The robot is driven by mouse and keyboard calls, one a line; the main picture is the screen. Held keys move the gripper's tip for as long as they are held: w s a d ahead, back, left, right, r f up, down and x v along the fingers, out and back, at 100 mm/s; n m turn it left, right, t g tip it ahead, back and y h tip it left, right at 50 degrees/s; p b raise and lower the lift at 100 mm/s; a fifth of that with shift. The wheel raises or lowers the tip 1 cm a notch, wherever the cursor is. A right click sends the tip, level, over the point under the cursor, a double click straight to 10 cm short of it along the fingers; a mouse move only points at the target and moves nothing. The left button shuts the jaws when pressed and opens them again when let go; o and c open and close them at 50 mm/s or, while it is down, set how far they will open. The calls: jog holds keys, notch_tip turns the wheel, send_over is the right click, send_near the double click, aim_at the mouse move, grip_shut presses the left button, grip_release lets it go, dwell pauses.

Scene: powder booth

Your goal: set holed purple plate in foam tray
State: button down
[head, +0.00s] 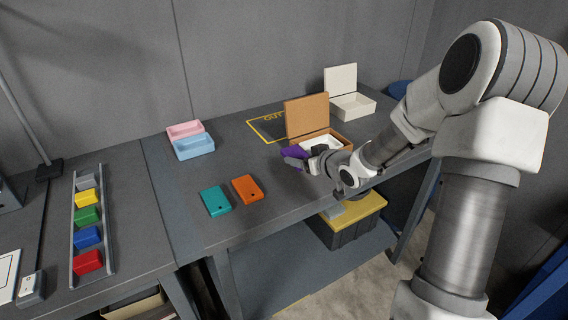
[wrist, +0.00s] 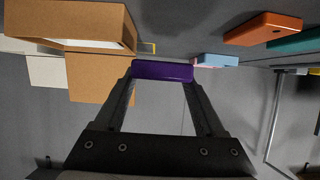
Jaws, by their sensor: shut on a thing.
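The purple plate (head: 292,152) is held off the table in my gripper (head: 303,161), just left of the open brown box. In the wrist view the purple plate (wrist: 162,71) spans between the two fingertips of my gripper (wrist: 162,76), edge towards the camera. Its hole does not show. The brown box (head: 345,139) has a raised lid and a white lining (head: 322,141), which may be the foam tray; I cannot be sure. My gripper hides part of its front. The brown box (wrist: 75,22) also shows at upper left in the wrist view.
A teal plate (head: 215,201) and an orange plate (head: 247,189) lie on the table in front. An open white box (head: 352,106) stands behind the brown one. A rack (head: 75,222) holds several coloured blocks.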

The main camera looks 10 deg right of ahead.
jog(key=s+d+r+p, duration=0.1)
jog(key=d+r+p, duration=0.15)
jog(key=d, duration=0.25)
jog(key=s+a+r, duration=0.4)
jog(key=s+a, duration=0.4)
jog(key=a, duration=0.3)
jog(key=f+m+h, duration=0.1)
jog(key=f, duration=0.2)
jog(key=w+f+m+h, duration=0.1)
jog(key=f, duration=0.3)
jog(key=w+f+m+h, duration=0.1)
jog(key=f, duration=0.2)
jog(key=shift+f+t+h, duration=0.3)
jog(key=shift+h, duration=0.1)
jog(key=shift+d+f+m, duration=0.15)
jog(key=shift+f+m, duration=0.15)
jog(key=shift+f, duration=0.05)
jog(key=shift+a, duration=0.2)
